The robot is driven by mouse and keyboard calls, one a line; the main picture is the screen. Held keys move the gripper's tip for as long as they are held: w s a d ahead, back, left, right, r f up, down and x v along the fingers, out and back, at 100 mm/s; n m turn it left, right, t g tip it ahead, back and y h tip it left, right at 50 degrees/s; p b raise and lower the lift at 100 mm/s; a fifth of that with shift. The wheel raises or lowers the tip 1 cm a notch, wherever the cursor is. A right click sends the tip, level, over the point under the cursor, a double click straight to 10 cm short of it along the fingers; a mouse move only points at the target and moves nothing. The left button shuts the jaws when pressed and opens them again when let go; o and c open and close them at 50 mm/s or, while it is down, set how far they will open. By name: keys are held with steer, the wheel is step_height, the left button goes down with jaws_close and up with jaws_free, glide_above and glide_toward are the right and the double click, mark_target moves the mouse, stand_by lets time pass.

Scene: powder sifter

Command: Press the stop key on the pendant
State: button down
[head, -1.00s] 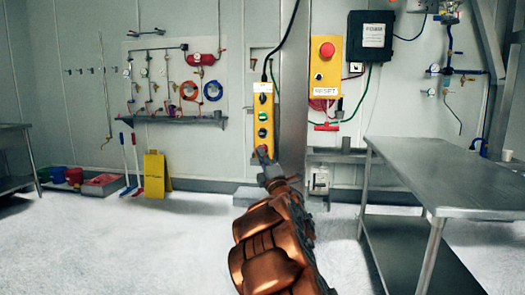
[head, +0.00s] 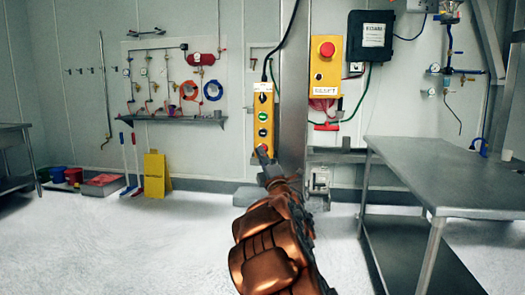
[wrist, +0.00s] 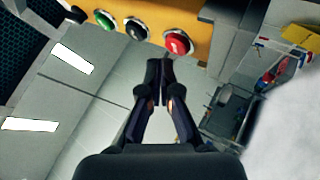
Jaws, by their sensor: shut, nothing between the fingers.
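The yellow pendant (head: 263,110) hangs upright from a black cable in the head view. It carries a column of keys, with a green key (head: 263,117) and a black key (head: 263,132) on its lower half. The red stop key (wrist: 178,42) is the lowest of the column; in the head view my gripper hides most of it. My gripper (head: 264,153) is shut and empty, with its tips in front of the red key. In the wrist view the shut fingertips (wrist: 157,64) lie just below and left of the red key. Whether they touch it I cannot tell.
A yellow box with a red mushroom button (head: 327,49) is mounted right of the pendant, past a grey post (head: 294,90). A steel table (head: 440,175) stands at the right. A yellow floor sign (head: 155,172) stands at the left. The floor between is clear.

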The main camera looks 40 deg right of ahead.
steer(key=shift+w+d, duration=0.1)
steer(key=shift+d, duration=0.1)
steer(key=shift+w+d, duration=0.15)
